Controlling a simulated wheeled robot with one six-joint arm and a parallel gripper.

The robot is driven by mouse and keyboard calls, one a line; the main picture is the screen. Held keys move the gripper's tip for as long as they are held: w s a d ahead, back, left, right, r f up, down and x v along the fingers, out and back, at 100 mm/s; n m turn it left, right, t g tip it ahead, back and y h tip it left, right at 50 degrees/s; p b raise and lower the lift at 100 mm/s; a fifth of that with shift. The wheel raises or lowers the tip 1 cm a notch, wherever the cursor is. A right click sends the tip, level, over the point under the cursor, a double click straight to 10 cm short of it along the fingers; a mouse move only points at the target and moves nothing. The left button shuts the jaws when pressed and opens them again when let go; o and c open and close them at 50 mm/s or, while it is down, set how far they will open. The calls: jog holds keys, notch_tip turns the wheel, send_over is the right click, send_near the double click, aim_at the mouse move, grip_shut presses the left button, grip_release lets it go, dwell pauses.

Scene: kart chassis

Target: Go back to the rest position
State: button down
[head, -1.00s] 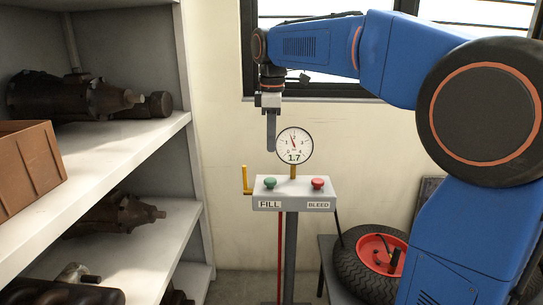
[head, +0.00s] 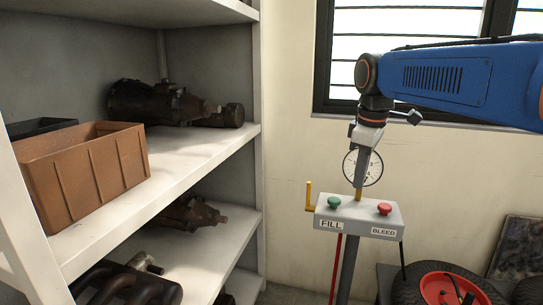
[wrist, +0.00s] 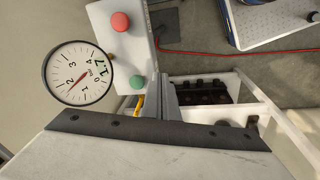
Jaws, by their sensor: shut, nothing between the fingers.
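My gripper (head: 360,182) hangs below my blue arm in the head view, fingers pointing down in front of the round gauge (head: 376,168). Its fingers are shut and empty; they also show in the wrist view (wrist: 170,100). The gauge stands on a grey control box with a green FILL button (head: 334,203) and a red BLEED button (head: 384,209). In the wrist view the gauge (wrist: 78,73) reads 1.7. I cannot tell whether the fingertips touch the box.
White shelves (head: 205,160) at the left hold a brown crate (head: 85,180) and dark metal parts. A tyre with a red rim (head: 440,290) lies low at the right. A window (head: 400,60) is behind my arm. Some wall beside the box is clear.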

jog(key=s+d+f+m+t, duration=0.1)
jog(key=s+f+m, duration=0.4)
jog(key=s+f, duration=0.5)
jog(key=s+d+f+m+t, duration=0.1)
jog(key=s+d+f+m, duration=0.3)
jog(key=s+f, duration=0.5)
jog(key=s+m, duration=0.1)
jog(key=s, duration=0.3)
jog(key=shift+s+f+m+t, duration=0.15)
jog(key=shift+f+m+t, duration=0.2)
jog(key=shift+m+t, duration=0.05)
dwell(0.8)
